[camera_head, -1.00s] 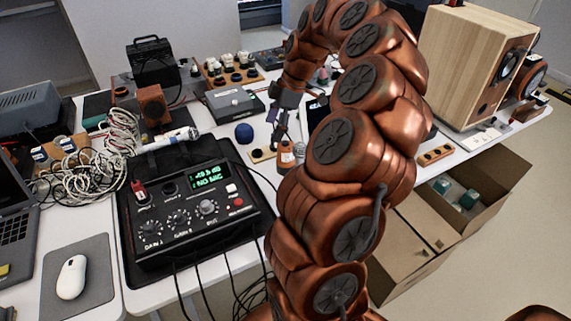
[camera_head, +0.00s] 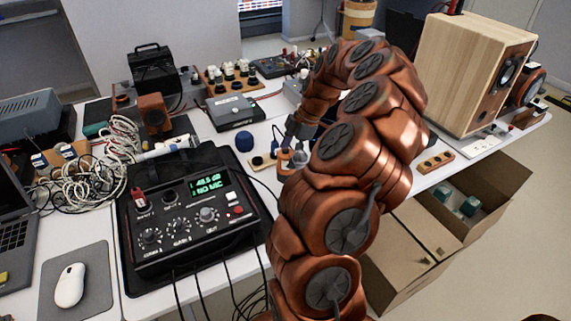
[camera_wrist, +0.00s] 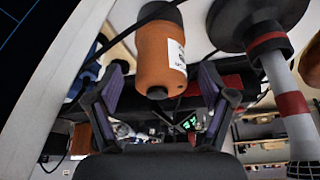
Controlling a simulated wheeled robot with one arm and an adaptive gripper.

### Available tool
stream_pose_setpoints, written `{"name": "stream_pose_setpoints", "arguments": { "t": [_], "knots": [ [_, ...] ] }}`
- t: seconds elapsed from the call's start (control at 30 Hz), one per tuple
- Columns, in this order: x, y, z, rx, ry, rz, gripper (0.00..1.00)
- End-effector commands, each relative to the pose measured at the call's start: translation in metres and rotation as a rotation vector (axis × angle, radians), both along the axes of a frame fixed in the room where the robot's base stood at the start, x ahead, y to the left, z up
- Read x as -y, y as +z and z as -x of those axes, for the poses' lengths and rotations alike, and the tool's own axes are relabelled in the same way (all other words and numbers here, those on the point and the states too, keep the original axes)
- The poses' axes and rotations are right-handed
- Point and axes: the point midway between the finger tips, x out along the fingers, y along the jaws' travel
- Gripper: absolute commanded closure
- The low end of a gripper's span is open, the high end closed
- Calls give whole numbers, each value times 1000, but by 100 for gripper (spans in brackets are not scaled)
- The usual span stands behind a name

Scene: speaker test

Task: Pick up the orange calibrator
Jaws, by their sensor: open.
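The orange calibrator (camera_head: 284,157) stands on the white table just right of the black mixer box, and the gripper hides part of it. In the wrist view the calibrator (camera_wrist: 160,62) is an orange cylinder with a black end and a white label. My gripper (camera_wrist: 163,85) is open, with one purple-padded finger to each side of the calibrator's lower part in the picture. No contact with the calibrator is visible. In the head view my gripper (camera_head: 290,140) is down at the calibrator, largely covered by my arm.
The black mixer box (camera_head: 190,215) is left of the calibrator, with cables. A microphone with red bands (camera_wrist: 292,103) is close on the right in the wrist view. A wooden speaker (camera_head: 465,65) stands at right.

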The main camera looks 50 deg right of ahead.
Motion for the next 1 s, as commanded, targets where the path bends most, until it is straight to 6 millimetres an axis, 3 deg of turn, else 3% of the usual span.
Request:
{"name": "stream_pose_setpoints", "arguments": {
  "t": [0.2, 0.43, 1.0],
  "knots": [
    [-8, -23, -4, -1, -1, -1, 19],
    [-8, -24, -5, 2, -2, 1, 19],
    [-9, -24, -5, 2, -2, 0, 77]
  ]
}}
